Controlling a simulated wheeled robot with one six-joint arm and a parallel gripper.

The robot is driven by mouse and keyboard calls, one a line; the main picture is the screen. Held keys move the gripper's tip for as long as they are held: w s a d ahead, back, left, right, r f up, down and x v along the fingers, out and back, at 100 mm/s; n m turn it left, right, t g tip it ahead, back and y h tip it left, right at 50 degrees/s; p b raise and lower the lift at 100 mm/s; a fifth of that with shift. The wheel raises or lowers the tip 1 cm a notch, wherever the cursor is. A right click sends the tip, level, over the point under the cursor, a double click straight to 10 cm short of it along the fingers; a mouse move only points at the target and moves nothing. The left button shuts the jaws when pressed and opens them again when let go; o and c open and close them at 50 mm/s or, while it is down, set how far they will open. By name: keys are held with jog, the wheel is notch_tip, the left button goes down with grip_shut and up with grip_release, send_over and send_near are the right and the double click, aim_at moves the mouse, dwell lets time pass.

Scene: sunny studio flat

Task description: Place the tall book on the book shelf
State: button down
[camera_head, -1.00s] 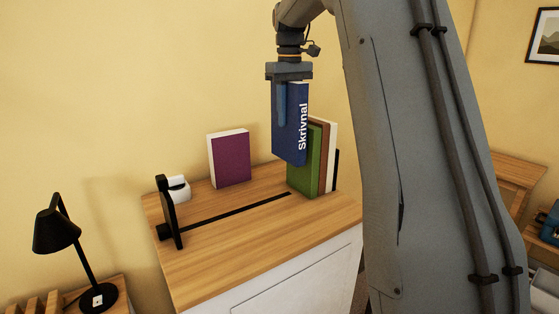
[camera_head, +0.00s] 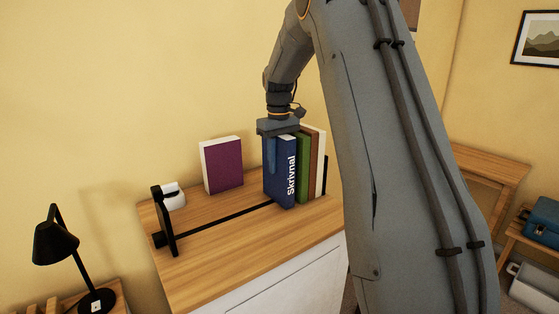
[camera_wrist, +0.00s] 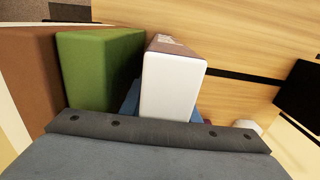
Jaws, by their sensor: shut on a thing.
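The tall book is blue with "Skrivnal" on its spine (camera_head: 287,180). It stands upright on the wooden top, just left of a green book (camera_head: 304,170). My gripper (camera_head: 277,140) is shut on its upper part from above. In the wrist view the blue book shows its pale top edge (camera_wrist: 172,85), beside the green book (camera_wrist: 98,65) with a narrow dark gap between them there. The book shelf is the slotted rack on the wooden top, with a black rail (camera_head: 225,218) and a black end plate (camera_head: 165,222) at its left end.
A brown book (camera_head: 313,165) and a white book (camera_head: 321,160) stand right of the green one. A purple book (camera_head: 222,165) stands at the back by the wall, near a small white object (camera_head: 174,195). A black lamp (camera_head: 60,240) is at far left. The rail's middle is free.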

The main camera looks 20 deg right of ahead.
jog(key=c, duration=1.6)
grip_release()
jog(key=shift+f, duration=0.1)
jog(key=shift+c, duration=0.2)
notch_tip(320, 180, up, 12)
jog(key=b, duration=0.4)
jog(key=shift+b, duration=0.3)
